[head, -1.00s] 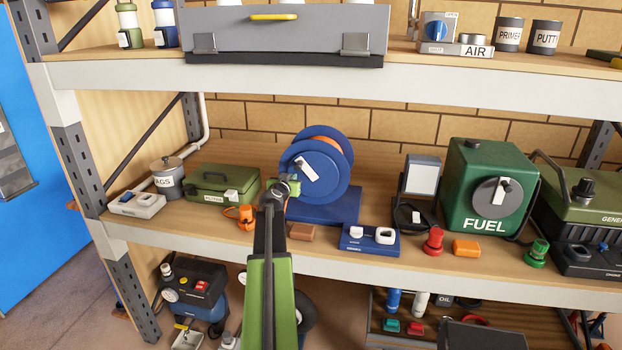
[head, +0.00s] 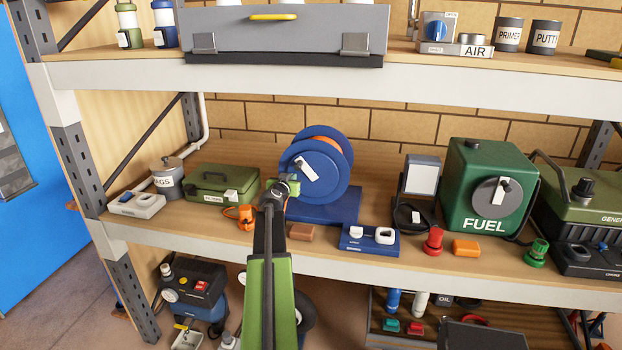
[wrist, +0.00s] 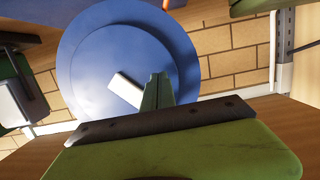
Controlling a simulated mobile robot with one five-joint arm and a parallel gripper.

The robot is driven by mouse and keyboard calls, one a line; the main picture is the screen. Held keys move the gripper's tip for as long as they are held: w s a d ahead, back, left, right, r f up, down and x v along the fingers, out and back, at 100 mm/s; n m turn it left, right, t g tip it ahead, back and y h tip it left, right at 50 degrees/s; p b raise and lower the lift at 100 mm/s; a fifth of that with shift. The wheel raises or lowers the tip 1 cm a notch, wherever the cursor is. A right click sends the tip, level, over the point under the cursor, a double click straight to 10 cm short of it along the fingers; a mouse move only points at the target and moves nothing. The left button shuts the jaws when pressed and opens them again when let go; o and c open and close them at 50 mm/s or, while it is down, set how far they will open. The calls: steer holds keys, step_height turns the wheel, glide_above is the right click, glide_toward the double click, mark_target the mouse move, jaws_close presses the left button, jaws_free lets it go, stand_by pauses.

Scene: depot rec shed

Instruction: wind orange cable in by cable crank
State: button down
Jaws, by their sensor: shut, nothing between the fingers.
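The blue cable reel (head: 325,175) stands on the middle shelf on a blue base, with orange cable (head: 326,141) wound at its top. A white cable crank (head: 307,170) lies across its front disc; it also shows in the wrist view (wrist: 125,90). An orange cable end piece (head: 241,216) lies on the shelf to the left of my arm. My gripper (head: 281,187) is shut and empty, in front of the reel's lower left. In the wrist view the gripper's green fingers (wrist: 158,92) appear just beside the crank; I cannot tell whether they touch it.
A green box (head: 222,186) and a grey canister (head: 168,178) stand to the left. A brown block (head: 301,232) and a blue switch box (head: 369,239) lie in front of the reel. The green FUEL tank (head: 490,190) stands right. The upper shelf edge (head: 330,82) runs above.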

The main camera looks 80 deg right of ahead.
mark_target(298, 166)
step_height(298, 166, up, 3)
steer(key=shift+s+f+p, duration=0.1)
steer(key=shift+f+p, duration=0.1)
steer(key=shift+p, duration=1.05)
steer(key=shift+s+r+p, duration=0.25)
steer(key=shift+r+p, duration=0.25)
steer(key=shift+s+r+p, duration=0.2)
steer(key=shift+r+p, duration=0.25)
steer(key=shift+f, duration=0.15)
steer(key=shift+s+d+r+p, duration=0.1)
steer(key=shift+s+r+p, duration=0.55)
steer(key=shift+r+p, duration=0.15)
steer(key=shift+s, duration=0.15)
